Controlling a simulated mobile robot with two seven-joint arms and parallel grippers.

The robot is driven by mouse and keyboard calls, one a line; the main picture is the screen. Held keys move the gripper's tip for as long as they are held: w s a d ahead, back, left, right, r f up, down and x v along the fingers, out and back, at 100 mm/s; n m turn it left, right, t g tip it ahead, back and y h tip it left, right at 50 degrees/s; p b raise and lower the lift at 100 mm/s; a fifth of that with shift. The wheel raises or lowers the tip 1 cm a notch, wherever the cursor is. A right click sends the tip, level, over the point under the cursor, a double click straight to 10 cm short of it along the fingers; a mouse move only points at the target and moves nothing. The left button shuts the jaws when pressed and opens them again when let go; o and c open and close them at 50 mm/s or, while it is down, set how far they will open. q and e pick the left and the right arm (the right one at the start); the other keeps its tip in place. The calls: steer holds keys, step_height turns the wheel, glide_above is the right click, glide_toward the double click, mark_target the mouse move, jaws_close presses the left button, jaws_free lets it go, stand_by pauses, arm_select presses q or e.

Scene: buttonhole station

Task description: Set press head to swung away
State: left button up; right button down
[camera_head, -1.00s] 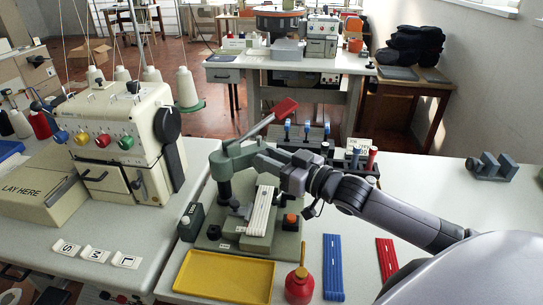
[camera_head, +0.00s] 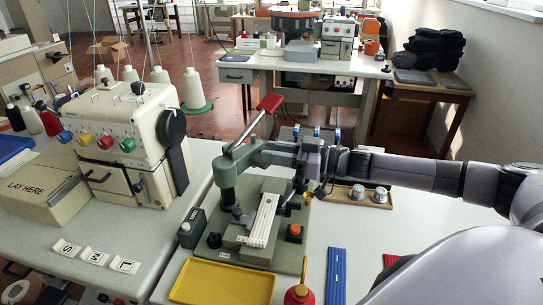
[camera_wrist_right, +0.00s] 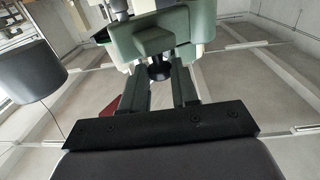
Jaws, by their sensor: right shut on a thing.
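The press stands on a green base (camera_head: 232,247) on the table right of the sewing machine. Its green press head (camera_head: 236,163) reaches right from the post, with a red-ended lever (camera_head: 270,103) rising behind. My right gripper (camera_head: 284,154) is at the head's outer end, shut on it. In the right wrist view the fingers (camera_wrist_right: 160,88) close around a dark knob (camera_wrist_right: 157,73) below the green head. The exact grip is partly hidden. A folded white strip (camera_head: 263,220) lies on the base, in front of the head. My left gripper is not in view.
A yellow tray (camera_head: 185,289) and a red oil can (camera_head: 299,293) stand in front. The sewing machine (camera_head: 120,145) is at left. Blue-topped pieces (camera_head: 317,131) and a tray with metal knobs (camera_head: 360,191) are close to my right arm.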

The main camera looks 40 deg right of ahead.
steer(key=shift+w+d+n+g+y, duration=0.2)
steer(key=shift+w+n+g+y, duration=0.45)
steer(key=shift+g+y, duration=0.1)
steer(key=shift+w+d+n+g+y, duration=0.15)
steer(key=shift+w+n+g+y, duration=0.5)
steer(key=shift+g, duration=0.1)
steer(key=c, duration=0.9)
jaws_free()
steer(key=shift+o, duration=0.2)
steer(key=b+v, duration=0.1)
steer(key=v, duration=0.6)
steer(key=shift+b, duration=0.3)
